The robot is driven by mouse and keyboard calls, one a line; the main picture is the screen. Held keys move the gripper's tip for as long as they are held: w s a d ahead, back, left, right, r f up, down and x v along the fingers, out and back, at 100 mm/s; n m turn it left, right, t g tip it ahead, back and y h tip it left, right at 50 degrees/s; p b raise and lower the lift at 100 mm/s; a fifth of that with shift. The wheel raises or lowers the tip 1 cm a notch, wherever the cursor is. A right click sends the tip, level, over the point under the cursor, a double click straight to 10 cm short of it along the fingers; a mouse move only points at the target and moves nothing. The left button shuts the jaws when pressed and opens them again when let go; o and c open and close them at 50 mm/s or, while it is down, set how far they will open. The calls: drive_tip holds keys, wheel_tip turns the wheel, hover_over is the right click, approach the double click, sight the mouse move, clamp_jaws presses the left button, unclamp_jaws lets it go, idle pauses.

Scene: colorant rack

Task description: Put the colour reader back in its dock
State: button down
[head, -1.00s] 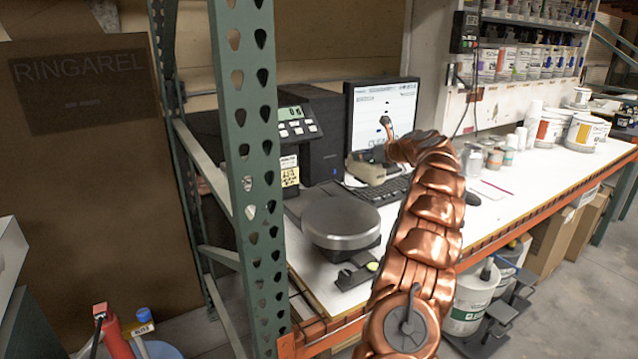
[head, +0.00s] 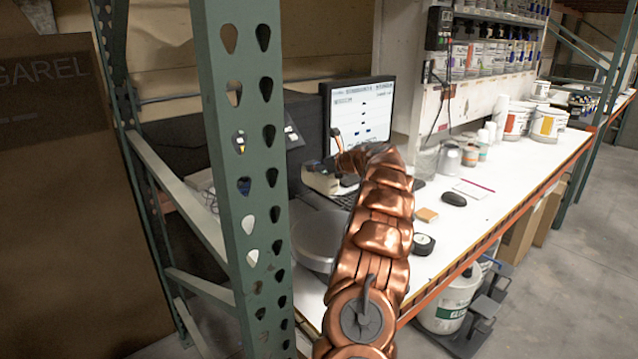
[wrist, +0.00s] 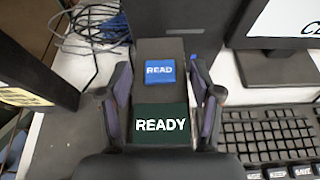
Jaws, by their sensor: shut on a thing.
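In the head view my gripper (head: 338,160) is in front of the monitor, above the bench, and the reader is too small to make out clearly. I cannot pick out the dock in either view; my arm hides part of the bench front.
The monitor (head: 368,105) and keyboard (wrist: 270,130) are beside the reader. A beige object (head: 320,182) is close to my gripper. A round metal scale pan (head: 312,240) is behind the green rack post (head: 245,150). A mouse (head: 454,199) and black round item (head: 423,243) lie right. Cables (wrist: 95,25) run behind.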

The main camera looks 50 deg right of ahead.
sight(321, 178)
drive_tip(key=shift+f, duration=2.45)
drive_tip(key=shift+c, duration=1.1)
unclamp_jaws()
drive_tip(key=shift+s+f, duration=0.1)
drive_tip(key=shift+s, duration=0.1)
drive_tip(key=shift+s+r, duration=0.2)
drive_tip(key=shift+r, duration=0.1)
drive_tip(key=b+v, duration=0.2)
drive_tip(key=v, duration=0.9)
drive_tip(key=shift+s, duration=0.15)
drive_tip(key=shift+a, duration=0.1)
